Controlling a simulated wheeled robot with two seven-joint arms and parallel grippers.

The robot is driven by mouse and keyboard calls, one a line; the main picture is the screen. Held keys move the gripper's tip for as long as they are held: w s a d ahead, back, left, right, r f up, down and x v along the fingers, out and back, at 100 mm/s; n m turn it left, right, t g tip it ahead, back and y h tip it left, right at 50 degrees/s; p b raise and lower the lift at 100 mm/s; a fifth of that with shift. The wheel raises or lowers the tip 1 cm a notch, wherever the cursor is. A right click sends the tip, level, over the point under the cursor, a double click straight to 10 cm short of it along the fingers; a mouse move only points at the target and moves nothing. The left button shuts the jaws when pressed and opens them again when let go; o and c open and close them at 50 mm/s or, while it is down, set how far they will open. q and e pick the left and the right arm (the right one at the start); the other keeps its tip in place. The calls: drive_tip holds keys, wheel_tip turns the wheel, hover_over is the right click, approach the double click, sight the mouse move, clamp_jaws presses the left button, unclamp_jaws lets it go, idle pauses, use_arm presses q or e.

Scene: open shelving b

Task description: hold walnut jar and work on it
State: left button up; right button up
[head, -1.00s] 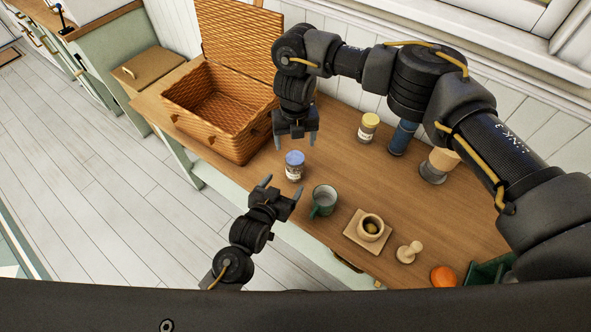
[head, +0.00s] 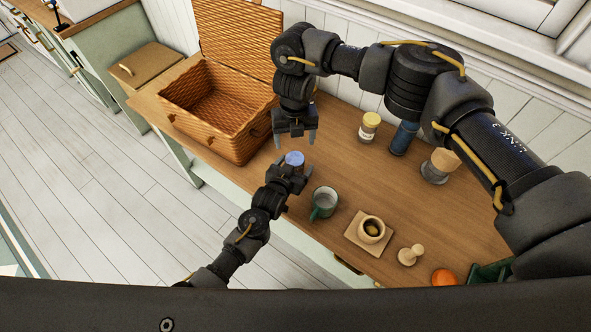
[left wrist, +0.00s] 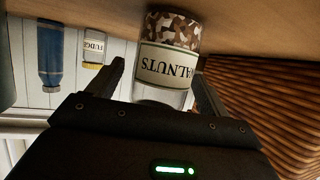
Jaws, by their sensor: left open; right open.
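The walnut jar (head: 294,158), with a blue lid, stands on the wooden counter near its front edge. In the left wrist view the jar (left wrist: 168,60) appears upside down, with its "WALNUTS" label and brown-and-white contents. My left gripper (head: 290,170) is open, with its fingers on either side of the jar; I cannot tell whether they touch it. It hides the jar's lower part in the head view. My right gripper (head: 295,140) is open and empty, pointing down just behind the jar.
A wicker basket (head: 237,143) with its lid up stands left of the jar. A green mug (head: 322,203) is close on the right.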

use_arm(q)
drive_tip(key=shift+s+r, duration=0.1)
drive_tip(key=shift+s, duration=0.05)
drive_tip(key=shift+c, duration=0.7)
use_arm(e)
drive_tip(key=shift+s+r, duration=0.1)
drive_tip(key=shift+s, duration=0.1)
use_arm(q)
drive_tip(key=c, duration=0.7)
use_arm(e)
drive_tip(key=shift+w, duration=0.1)
use_arm(q)
drive_tip(key=c, duration=0.7)
clamp_jaws()
use_arm(e)
drive_tip(key=shift+w+r, duration=0.15)
drive_tip(key=shift+r, duration=0.1)
drive_tip(key=m, duration=0.6)
drive_tip(key=shift+w+d+f, duration=0.2)
drive_tip(key=shift+d, duration=0.15)
drive_tip(key=shift+s+a+f+m, duration=0.1)
drive_tip(key=shift+s+a+m, duration=0.1)
drive_tip(key=shift+m, duration=0.55)
drive_tip(key=shift+s+a+m, duration=0.15)
drive_tip(key=shift+s+m, duration=0.05)
drive_tip(key=shift+m, duration=0.55)
